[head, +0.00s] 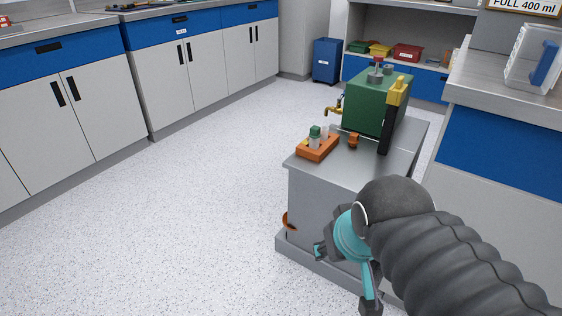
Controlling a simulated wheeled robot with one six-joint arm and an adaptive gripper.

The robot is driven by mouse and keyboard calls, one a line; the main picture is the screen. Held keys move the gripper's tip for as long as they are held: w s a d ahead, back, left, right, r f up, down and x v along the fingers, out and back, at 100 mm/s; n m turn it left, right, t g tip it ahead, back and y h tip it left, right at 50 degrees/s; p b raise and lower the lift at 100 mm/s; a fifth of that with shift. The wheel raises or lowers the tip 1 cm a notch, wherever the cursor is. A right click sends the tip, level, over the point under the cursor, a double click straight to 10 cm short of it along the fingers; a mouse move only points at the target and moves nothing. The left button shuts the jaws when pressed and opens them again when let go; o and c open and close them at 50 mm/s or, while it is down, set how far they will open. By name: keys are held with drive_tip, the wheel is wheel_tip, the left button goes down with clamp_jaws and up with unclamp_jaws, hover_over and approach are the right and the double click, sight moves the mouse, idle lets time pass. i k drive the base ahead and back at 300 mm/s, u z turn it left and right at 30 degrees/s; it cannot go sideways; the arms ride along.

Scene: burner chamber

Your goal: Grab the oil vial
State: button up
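A small clear vial with a green cap (315,135) stands upright in an orange rack (317,153) on top of a grey cabinet (345,172). A second pale, clear item (325,131) shows just behind it in the rack. No label is readable, so I cannot tell for certain which is the oil vial. My gripper (345,276) is in front of the cabinet's side, lower than the rack and to its right in the picture. Its fingers are spread apart with nothing visible between them.
A green tank (370,105) with a brass tap (333,107) stands behind the rack. A black post with a yellow top (397,92) and a small orange-brown piece (353,140) are near it. A counter (505,100) bounds the right. The floor (190,200) at left is clear.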

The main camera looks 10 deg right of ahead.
sight(323, 135)
drive_tip(key=z, duration=1.7)
drive_tip(key=k, duration=0.15)
drive_tip(key=u, duration=2.9)
drive_tip(key=i, duration=0.9)
drive_tip(key=z, duration=0.75)
drive_tip(key=i, duration=0.85)
drive_tip(key=z, duration=0.9)
